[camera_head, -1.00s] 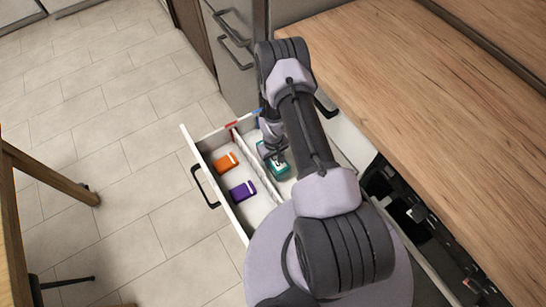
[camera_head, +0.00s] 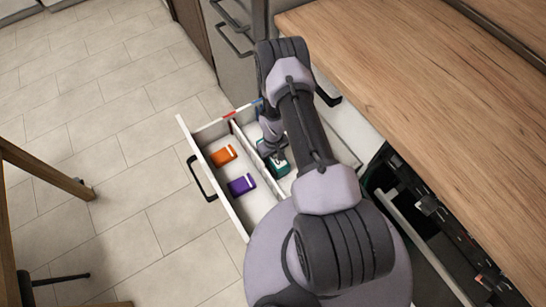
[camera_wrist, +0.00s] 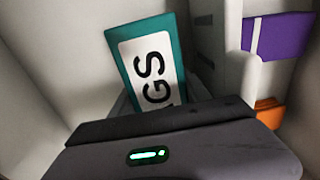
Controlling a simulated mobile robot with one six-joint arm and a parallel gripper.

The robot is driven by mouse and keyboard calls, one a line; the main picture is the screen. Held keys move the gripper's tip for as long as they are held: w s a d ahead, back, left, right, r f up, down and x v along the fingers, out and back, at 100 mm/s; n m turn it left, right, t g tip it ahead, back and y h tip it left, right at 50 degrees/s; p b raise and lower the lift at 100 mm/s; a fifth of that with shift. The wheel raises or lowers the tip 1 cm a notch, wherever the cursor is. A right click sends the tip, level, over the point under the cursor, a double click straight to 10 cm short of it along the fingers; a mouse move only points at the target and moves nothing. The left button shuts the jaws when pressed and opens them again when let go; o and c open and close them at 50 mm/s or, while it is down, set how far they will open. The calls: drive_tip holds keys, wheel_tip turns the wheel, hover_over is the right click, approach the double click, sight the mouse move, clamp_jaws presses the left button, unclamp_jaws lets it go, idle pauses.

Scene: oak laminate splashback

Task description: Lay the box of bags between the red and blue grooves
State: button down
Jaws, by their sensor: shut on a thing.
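The box of bags (camera_head: 281,170) is teal with a white label. In the wrist view the box (camera_wrist: 148,62) shows its label with letters ending in "GS", tilted, its lower end hidden by my gripper. My gripper (camera_head: 270,149) is shut on it, inside the open drawer, to the right of the white divider (camera_head: 256,161). I cannot tell whether the box touches the drawer floor. A red mark (camera_head: 228,114) and a blue mark (camera_head: 257,102) sit on the drawer's far rim, with the red one near the divider's far end.
An orange box (camera_head: 223,156) and a purple box (camera_head: 241,185) lie in the drawer's left compartment. The drawer front (camera_head: 213,180) with its black handle is on the left. The wooden worktop (camera_head: 430,90) is at right. My arm hides part of the right compartment.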

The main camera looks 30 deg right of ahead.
drive_tip(key=shift+f+b, duration=0.35)
drive_tip(key=shift+f, duration=0.05)
drive_tip(key=shift+c, duration=2.2)
unclamp_jaws()
wheel_tip(320, 180, up, 17)
drive_tip(key=p, duration=0.7)
drive_tip(key=shift+r, duration=0.2)
